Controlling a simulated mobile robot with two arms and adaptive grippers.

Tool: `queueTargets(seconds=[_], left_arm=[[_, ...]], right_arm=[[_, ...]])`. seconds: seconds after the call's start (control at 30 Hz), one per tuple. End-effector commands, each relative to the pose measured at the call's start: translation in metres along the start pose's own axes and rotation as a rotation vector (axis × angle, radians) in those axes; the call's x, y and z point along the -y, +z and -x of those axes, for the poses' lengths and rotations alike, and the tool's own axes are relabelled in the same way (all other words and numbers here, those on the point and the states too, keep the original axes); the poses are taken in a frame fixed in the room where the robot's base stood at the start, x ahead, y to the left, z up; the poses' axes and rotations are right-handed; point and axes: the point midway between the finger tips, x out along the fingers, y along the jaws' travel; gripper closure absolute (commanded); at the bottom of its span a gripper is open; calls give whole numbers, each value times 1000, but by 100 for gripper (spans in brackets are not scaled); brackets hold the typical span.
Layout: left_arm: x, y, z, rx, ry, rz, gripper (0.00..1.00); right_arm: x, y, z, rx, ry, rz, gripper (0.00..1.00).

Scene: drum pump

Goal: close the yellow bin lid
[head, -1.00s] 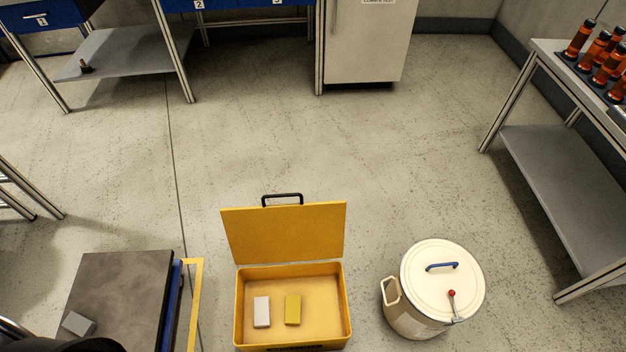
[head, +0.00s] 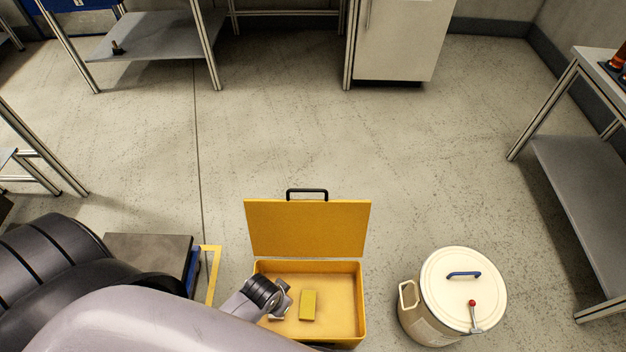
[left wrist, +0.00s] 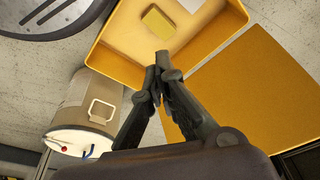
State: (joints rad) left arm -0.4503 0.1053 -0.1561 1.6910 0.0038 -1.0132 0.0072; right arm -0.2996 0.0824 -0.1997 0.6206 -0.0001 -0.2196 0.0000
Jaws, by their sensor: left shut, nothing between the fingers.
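The yellow bin (head: 342,298) sits on the floor in the lower middle of the head view. Its yellow lid (head: 307,230) stands up open at the far side, with a black handle (head: 307,192) on its top edge. A yellow block (head: 308,305) lies inside. My left gripper (head: 281,301) reaches over the bin's left part. In the left wrist view its fingers (left wrist: 160,62) are shut and empty, in front of the bin (left wrist: 122,66), with the open lid (left wrist: 245,95) at right. Contact cannot be told. My right gripper is not in view.
A cream drum (head: 463,285) with a blue handle and red-tipped lever stands right of the bin. A dark-topped platform (head: 150,252) with a yellow edge is at left. A bench (head: 580,180) stands at far right. Floor behind the lid is clear.

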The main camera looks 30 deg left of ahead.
Motion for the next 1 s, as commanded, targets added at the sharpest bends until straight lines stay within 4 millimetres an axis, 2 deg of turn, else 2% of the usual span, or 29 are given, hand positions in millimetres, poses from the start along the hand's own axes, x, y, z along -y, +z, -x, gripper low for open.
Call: queueTargets(seconds=[0.1, 0.27, 0.4, 0.57, 0.77, 0.87, 1.0], left_arm=[[2, -23, 32, -21, 0, 8, 100], [4, -50, 72, -41, 3, 22, 100], [5, -85, 103, -60, 11, 48, 100], [8, -117, 106, -52, 20, 83, 100], [18, -164, 93, -37, 18, 139, 100], [29, -194, 83, -25, 8, 183, 100], [56, -245, 69, -4, -19, 275, 100]], right_arm=[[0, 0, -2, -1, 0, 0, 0], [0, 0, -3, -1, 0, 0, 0], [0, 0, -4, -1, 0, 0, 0], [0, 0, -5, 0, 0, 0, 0], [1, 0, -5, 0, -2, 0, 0], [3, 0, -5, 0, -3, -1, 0], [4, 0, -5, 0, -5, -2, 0]])
